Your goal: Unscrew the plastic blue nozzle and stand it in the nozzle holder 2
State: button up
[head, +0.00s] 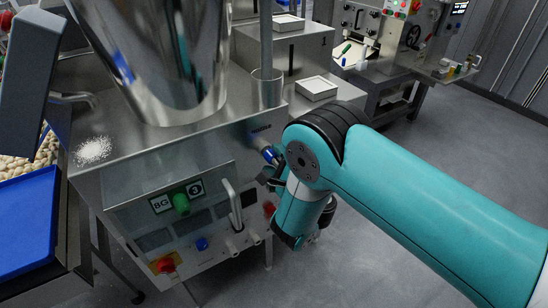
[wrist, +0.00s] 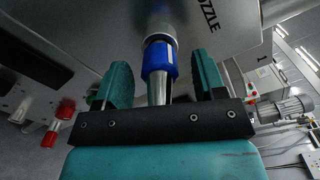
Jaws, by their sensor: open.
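The blue nozzle (wrist: 160,60) sits on a metal outlet at the machine's side, with a shiny metal tube showing below the blue part. In the head view it shows as a small blue piece (head: 270,155) at the machine's right side, partly hidden by my arm. My gripper (wrist: 164,72) is open, with one teal finger on each side of the nozzle and a visible gap to both. In the head view my gripper (head: 268,179) is partly hidden behind my wrist. I cannot make out which thing is nozzle holder 2.
A white tray (head: 316,88) stands behind. A blue tray (head: 25,220) lies at left. Grey floor is clear at right.

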jog(key=m+b, duration=0.1)
jog(key=m, duration=0.2)
jog(key=shift+f+b, duration=0.2)
jog(key=shift+b, duration=0.15)
jog(key=m+b, duration=0.1)
jog(key=m, duration=0.3)
jog(key=shift+m, duration=0.4)
jog(key=m+b, duration=0.1)
jog(key=m, duration=0.2)
jog(key=shift+r, duration=0.15)
jog(key=m+b, duration=0.1)
jog(key=m, duration=0.2)
jog(key=shift+m, duration=0.3)
jog(key=m+b, duration=0.1)
jog(key=m, duration=0.7)
jog(key=shift+m, duration=0.3)
jog(key=m, duration=0.4)
jog(key=shift+b, duration=0.4)
jog(key=m, duration=0.4)
